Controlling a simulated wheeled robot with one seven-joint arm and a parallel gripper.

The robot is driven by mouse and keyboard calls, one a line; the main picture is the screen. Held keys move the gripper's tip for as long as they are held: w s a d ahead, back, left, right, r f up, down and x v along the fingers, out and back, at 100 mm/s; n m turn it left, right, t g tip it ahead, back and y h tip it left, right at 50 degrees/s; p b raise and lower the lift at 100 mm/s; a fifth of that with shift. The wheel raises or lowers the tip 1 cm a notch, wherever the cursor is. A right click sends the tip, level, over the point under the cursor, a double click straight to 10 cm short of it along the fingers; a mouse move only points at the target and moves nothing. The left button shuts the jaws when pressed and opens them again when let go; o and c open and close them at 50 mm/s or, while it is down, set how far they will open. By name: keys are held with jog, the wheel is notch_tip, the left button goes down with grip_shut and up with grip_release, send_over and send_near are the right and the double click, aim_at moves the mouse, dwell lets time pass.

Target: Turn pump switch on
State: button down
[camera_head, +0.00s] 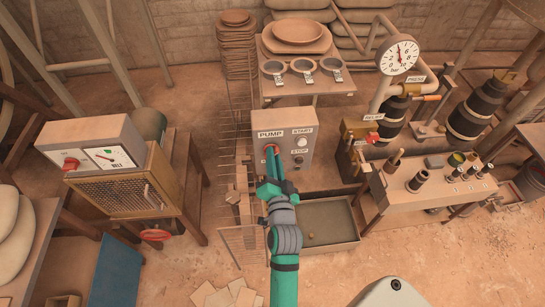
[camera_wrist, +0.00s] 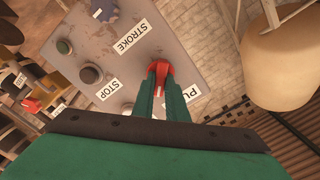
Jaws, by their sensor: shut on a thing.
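The pump control box (camera_head: 304,172) is a pale panel with a PUMP label (camera_head: 270,134) in the head view. Its red switch knob (camera_wrist: 159,67) shows at the fingertips in the wrist view. My gripper (camera_head: 271,156) reaches the panel from the front, below the PUMP label. In the wrist view my gripper (camera_wrist: 160,85) has its two green fingers close together, shut on the red knob. The fingers cover part of the knob, so its turned position cannot be told.
A STOP label (camera_wrist: 108,90) and a dark round button (camera_wrist: 90,74) sit beside the knob. A metal tray (camera_head: 328,222) lies below right. A pressure gauge (camera_head: 397,54) stands at upper right.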

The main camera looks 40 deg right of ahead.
jog(key=shift+d+f+m, duration=0.1)
jog(key=shift+f+m, duration=0.05)
jog(key=shift+m, duration=4.45)
jog(key=c, duration=1.8)
grip_release()
jog(key=shift+o, duration=0.2)
jog(key=shift+s, duration=0.1)
jog(key=v, duration=1)
jog(key=shift+s, duration=0.35)
